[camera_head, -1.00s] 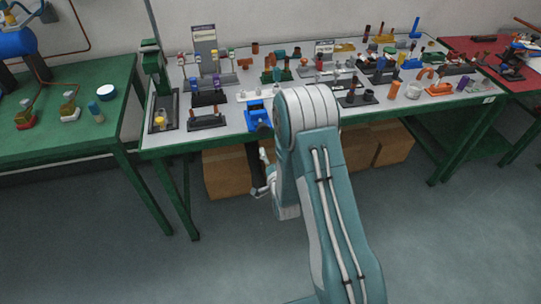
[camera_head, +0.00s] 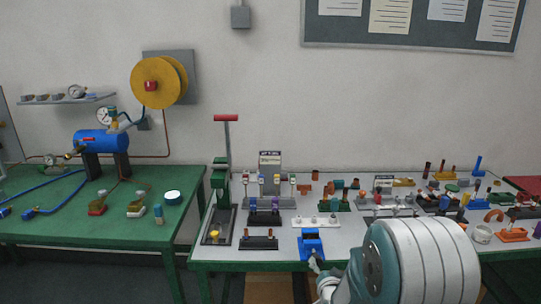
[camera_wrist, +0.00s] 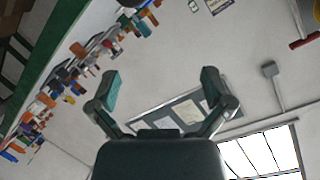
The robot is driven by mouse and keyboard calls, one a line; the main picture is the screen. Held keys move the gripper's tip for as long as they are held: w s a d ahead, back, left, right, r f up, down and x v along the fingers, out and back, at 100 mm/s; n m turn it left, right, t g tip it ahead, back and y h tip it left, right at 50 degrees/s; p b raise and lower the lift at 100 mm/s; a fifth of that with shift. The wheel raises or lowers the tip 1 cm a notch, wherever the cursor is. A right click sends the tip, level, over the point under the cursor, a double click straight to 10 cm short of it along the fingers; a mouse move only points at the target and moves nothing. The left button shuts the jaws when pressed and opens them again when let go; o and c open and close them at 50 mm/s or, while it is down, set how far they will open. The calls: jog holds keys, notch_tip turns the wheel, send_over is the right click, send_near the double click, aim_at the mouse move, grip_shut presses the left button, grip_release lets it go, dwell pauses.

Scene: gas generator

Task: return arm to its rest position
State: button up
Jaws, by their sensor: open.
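My arm shows at the lower right of the head view, in front of the white-topped table (camera_head: 290,234). In that view only a small part of the gripper end is seen low in the picture, beside the arm's large rounded joint. In the wrist view my gripper (camera_wrist: 160,85) has its two fingers spread wide apart with nothing between them. The wrist view is tilted, with the wall and a notice board (camera_wrist: 175,113) beyond the fingers. The table with its parts lies along the left of that view, apart from the fingers.
The white-topped table carries several small fixtures, a blue block (camera_head: 311,244) near its front edge and a green press with a red handle (camera_head: 226,118). A green table (camera_head: 90,225) with a blue tank (camera_head: 100,141) stands left. A yellow reel (camera_head: 158,82) hangs on the wall.

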jog(key=s+r+n+g, duration=0.25)
jog(key=s+r, duration=0.25)
jog(key=r, duration=0.3)
jog(key=s+r+n+g, duration=0.2)
jog(key=s+r+g, duration=0.1)
jog(key=s, duration=1.1)
jog(key=s+r+n+g, duration=0.2)
jog(key=s+r+g, duration=0.2)
jog(key=s, duration=1)
jog(key=shift+r+n, duration=0.35)
jog(key=shift+r, duration=0.6)
jog(key=shift+w+d, duration=0.1)
